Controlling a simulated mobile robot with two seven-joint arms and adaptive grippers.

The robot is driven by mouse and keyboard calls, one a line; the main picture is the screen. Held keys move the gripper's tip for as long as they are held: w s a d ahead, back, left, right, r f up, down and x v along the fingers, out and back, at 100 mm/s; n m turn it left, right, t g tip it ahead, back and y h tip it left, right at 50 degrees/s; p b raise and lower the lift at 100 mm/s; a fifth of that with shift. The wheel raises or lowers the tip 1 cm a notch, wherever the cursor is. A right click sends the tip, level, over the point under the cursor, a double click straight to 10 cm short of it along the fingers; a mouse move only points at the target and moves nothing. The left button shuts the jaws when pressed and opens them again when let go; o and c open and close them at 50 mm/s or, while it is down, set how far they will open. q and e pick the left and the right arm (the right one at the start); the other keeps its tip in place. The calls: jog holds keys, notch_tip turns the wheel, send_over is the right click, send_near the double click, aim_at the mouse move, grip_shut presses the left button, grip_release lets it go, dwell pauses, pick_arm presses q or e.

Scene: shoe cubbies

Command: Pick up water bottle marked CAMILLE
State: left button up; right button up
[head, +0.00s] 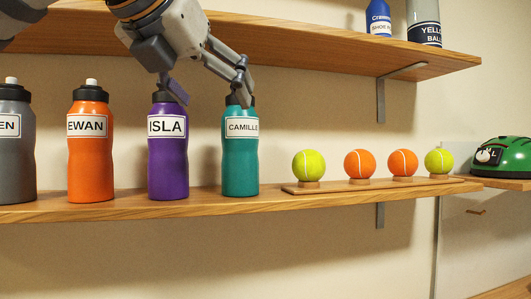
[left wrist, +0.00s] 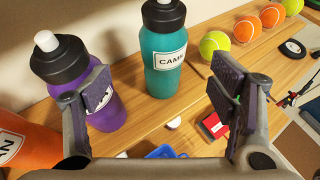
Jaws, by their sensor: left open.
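The teal bottle marked CAMILLE (head: 241,160) stands upright on the lower wooden shelf, right of the purple ISLA bottle (head: 168,160). My left gripper (head: 210,91) comes in from above with its fingers spread. In the head view one finger is by the ISLA cap and the other overlaps the CAMILLE cap. In the left wrist view the gripper (left wrist: 165,92) is open and empty. The CAMILLE bottle (left wrist: 162,55) stands beyond the gap between the fingers, its label partly turned away. The purple bottle (left wrist: 98,110) is close behind the left-hand finger. My right gripper is not in view.
The orange EWAN bottle (head: 90,155) and a grey bottle (head: 17,155) stand farther left. Tennis and orange balls (head: 308,165) sit on a wooden strip to the right. An upper shelf (head: 330,45) runs overhead. A green helmet (head: 505,157) lies at the far right.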

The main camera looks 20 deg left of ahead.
aim_at(240, 127)
pick_arm(q)
jog(key=x, duration=1.1)
jog(key=shift+d+r, duration=0.1)
jog(key=shift+d, duration=0.1)
jog(key=c, duration=1.8)
jog(key=shift+r, duration=0.15)
